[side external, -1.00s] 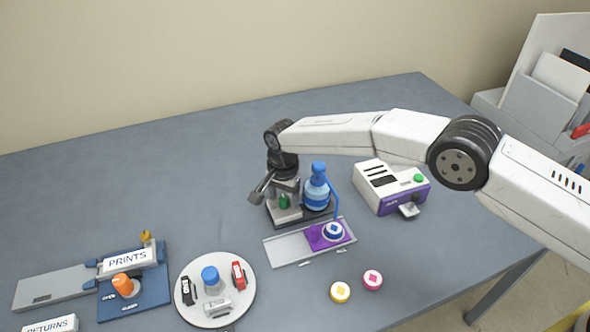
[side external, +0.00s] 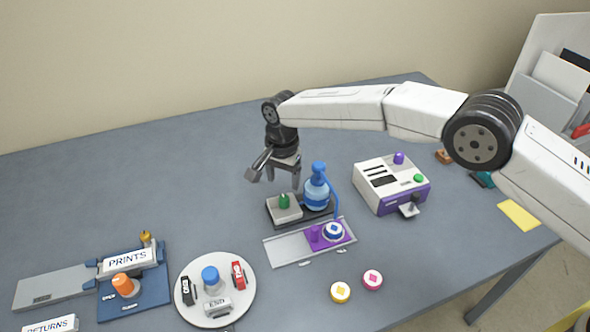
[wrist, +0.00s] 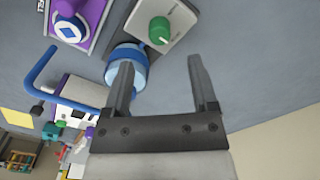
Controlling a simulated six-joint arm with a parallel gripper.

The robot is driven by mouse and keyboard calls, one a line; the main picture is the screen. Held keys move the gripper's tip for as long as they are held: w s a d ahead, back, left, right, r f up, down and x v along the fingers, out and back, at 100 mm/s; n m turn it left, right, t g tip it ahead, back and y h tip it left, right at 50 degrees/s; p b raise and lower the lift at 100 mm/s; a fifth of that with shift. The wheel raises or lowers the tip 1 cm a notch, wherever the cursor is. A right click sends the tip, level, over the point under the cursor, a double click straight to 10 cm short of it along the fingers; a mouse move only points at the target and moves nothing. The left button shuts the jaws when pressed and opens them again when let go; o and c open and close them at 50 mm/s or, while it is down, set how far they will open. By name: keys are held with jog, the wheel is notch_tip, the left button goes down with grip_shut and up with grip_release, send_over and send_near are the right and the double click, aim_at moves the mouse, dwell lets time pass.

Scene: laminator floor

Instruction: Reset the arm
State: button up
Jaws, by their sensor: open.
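My gripper (side external: 283,180) hangs above the grey block with a green knob (side external: 284,202), behind the blue bottle (side external: 317,190). In the wrist view my gripper (wrist: 164,78) has its two fingers spread apart with nothing between them. The green knob (wrist: 160,30) and its pale block show beyond the fingertips there, and the blue bottle (wrist: 127,58) lies partly behind the left finger. My arm reaches in from the right of the side view.
A purple slide with a blue-diamond disc (side external: 333,231) sits in front of the bottle. A white and purple machine (side external: 391,184) stands to the right. A round tray (side external: 245,304), a PRINTS station (side external: 128,260) and yellow (side external: 340,292) and pink (side external: 372,280) discs lie nearer. The table's back left is clear.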

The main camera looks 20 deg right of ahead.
jog(key=shift+r, duration=0.75)
jog(key=shift+d+r, duration=0.15)
jog(key=shift+d, duration=0.05)
jog(key=d+r, duration=0.1)
jog(key=d, duration=0.1)
jog(key=s+d+r+n, duration=0.1)
jog(key=d, duration=0.2)
jog(key=d+r+n, duration=0.1)
jog(key=d+r, duration=0.1)
jog(key=d, duration=0.1)
jog(key=shift+s, duration=0.15)
jog(key=s+d+r+n+t, duration=0.1)
jog(key=s+d+r+n, duration=0.15)
jog(key=s+d, duration=0.5)
jog(key=s+d+n, duration=0.2)
jog(key=s+d, duration=0.5)
jog(key=s, duration=0.2)
jog(key=s+d+f+n+t, duration=0.1)
jog(key=s+d+n, duration=0.1)
jog(key=s+d, duration=0.5)
jog(key=s, duration=0.2)
jog(key=shift+s+f+n+t, duration=0.3)
jog(key=shift+s+n, duration=0.05)
jog(key=shift+s, duration=0.05)
